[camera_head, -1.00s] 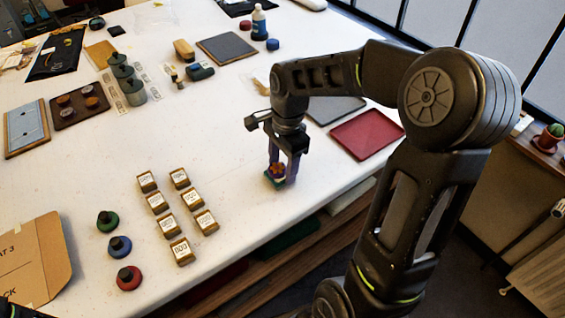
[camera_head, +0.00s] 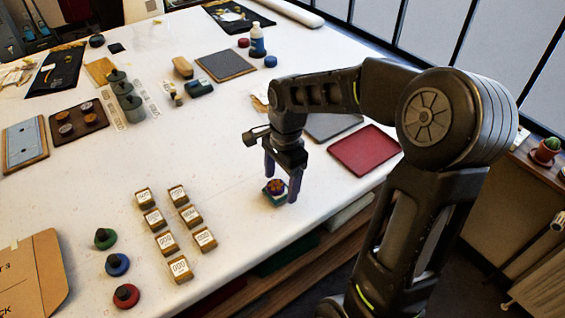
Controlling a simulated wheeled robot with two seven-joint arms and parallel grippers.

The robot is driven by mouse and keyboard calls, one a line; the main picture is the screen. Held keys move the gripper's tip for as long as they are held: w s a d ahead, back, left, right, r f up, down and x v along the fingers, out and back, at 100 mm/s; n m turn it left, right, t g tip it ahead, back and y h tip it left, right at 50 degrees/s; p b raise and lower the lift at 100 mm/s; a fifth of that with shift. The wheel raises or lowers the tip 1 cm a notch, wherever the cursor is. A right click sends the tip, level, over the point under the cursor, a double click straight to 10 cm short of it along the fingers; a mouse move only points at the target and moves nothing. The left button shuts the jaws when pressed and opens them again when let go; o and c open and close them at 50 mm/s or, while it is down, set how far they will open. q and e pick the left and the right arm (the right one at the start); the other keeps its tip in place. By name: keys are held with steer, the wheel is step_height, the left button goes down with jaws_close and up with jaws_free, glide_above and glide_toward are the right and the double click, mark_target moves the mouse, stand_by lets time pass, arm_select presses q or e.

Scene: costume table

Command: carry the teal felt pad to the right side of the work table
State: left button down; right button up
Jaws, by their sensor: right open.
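The small teal felt pad (camera_head: 267,198) lies on the white work table, near its right edge. My left gripper is not in view.
Several labelled wooden blocks (camera_head: 168,243) stand left of the pad. Green, blue and red round knobs (camera_head: 117,264) are farther left. A red tray (camera_head: 364,149) and a grey tray (camera_head: 330,125) lie behind my right gripper. The table's right edge is close to the pad.

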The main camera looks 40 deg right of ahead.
step_height(320, 180, up, 12)
steer(key=shift+d+f+b, duration=0.2)
steer(key=shift+d+b, duration=0.2)
steer(key=shift+s, duration=0.2)
stand_by(0.6)
